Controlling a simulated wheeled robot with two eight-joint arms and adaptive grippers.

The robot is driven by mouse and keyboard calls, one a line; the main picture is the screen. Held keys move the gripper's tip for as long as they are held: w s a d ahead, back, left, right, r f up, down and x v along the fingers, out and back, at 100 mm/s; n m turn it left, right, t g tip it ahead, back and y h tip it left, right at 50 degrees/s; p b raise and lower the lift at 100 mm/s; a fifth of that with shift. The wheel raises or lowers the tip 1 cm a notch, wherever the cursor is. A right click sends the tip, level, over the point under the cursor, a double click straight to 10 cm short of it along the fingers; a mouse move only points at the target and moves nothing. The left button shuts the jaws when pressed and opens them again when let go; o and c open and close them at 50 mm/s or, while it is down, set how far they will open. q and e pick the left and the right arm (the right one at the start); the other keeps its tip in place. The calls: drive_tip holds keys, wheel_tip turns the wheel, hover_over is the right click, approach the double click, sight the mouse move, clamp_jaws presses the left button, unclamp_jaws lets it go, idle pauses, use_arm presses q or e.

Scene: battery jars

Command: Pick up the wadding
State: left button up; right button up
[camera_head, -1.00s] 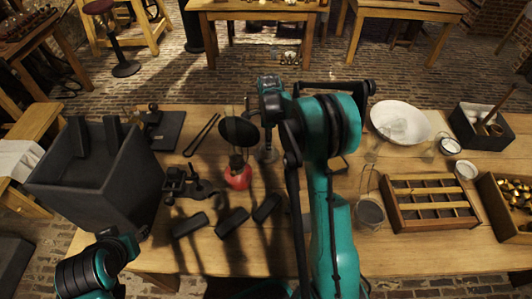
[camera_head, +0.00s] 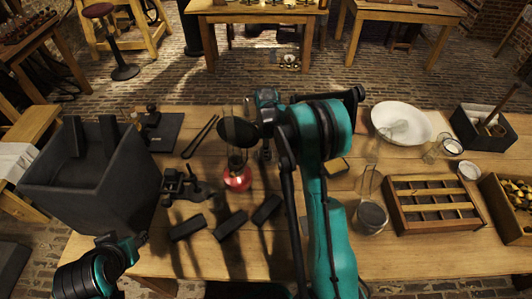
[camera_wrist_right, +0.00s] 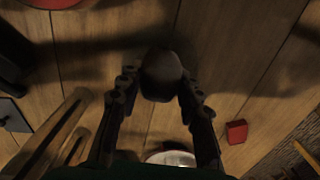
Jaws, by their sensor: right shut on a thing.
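My right gripper (camera_wrist_right: 160,92) is shut on a dark, rounded lump, which looks like the wadding (camera_wrist_right: 162,76), between its two fingertips in the right wrist view. In the head view my right gripper (camera_head: 265,148) is near the middle of the table, just right of the red-based lamp. The lump cannot be made out there. My left gripper (camera_head: 138,240) is low at the left, beside the dark box; its fingers are too small and dark to read.
The red-based lamp (camera_head: 237,181) stands close to my right gripper. A dark open box (camera_head: 75,190) fills the left end. A glass jar (camera_head: 370,213), a wooden divided tray (camera_head: 398,222) and a white bowl (camera_head: 419,137) are to the right. Three black blocks lie in front.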

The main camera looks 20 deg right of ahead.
drive_tip(key=shift+r+p, duration=0.3)
drive_tip(key=shift+r, duration=0.3)
drive_tip(key=r, duration=0.1)
drive_tip(key=r+p, duration=0.1)
drive_tip(key=d+r, duration=0.1)
drive_tip(key=r, duration=0.1)
drive_tip(key=shift+s+p, duration=0.35)
drive_tip(key=shift+s, duration=0.05)
drive_tip(key=s+d+r+p, duration=0.2)
drive_tip(key=s+d+r, duration=0.3)
drive_tip(key=s+d, duration=0.2)
drive_tip(key=shift+s+r+p, duration=0.25)
drive_tip(key=shift+r+p, duration=0.1)
drive_tip(key=shift+r, duration=0.05)
drive_tip(key=shift+d, duration=0.1)
drive_tip(key=shift+c, duration=0.6)
